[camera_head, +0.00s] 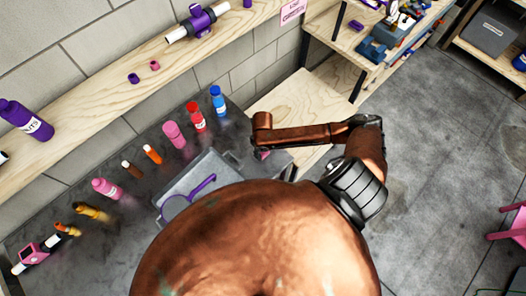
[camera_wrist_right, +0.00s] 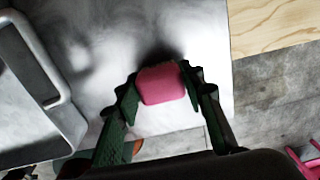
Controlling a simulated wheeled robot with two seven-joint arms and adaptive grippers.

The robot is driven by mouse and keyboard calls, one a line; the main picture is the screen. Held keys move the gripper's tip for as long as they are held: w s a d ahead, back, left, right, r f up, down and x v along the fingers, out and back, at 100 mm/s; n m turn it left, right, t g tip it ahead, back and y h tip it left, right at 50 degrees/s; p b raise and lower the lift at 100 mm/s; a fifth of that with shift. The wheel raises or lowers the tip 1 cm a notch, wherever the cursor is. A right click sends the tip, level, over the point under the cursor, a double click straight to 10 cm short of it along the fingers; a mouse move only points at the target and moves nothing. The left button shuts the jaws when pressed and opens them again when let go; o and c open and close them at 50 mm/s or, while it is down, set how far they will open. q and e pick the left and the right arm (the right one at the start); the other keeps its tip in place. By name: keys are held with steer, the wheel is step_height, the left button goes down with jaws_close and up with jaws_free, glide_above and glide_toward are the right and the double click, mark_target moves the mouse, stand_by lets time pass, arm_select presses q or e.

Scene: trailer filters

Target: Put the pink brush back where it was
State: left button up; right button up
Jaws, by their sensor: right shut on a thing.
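The pink brush shows only as a pink block-like end (camera_wrist_right: 162,85) in the right wrist view, between the two green fingers of my right gripper (camera_wrist_right: 163,80). The gripper is shut on it, over or at the edge of the grey metal surface; I cannot tell whether it touches. The rest of the brush is hidden. In the head view a small bit of pink (camera_head: 264,155) shows below the copper end of my right arm, above the bench's right end. My left gripper is not in view.
The dark bench (camera_head: 62,222) holds a row of several bottles and tools, including a pink bottle (camera_head: 174,134), a red bottle (camera_head: 196,116) and a blue bottle (camera_head: 218,101). A wooden shelf (camera_head: 110,90) runs behind.

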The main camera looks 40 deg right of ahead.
mark_target(263, 152)
steer(key=shift+f, duration=0.15)
steer(key=o, duration=1.2)
step_height(263, 152, up, 12)
steer(key=shift+s+a+r, duration=0.1)
steer(key=shift+a+r, duration=0.05)
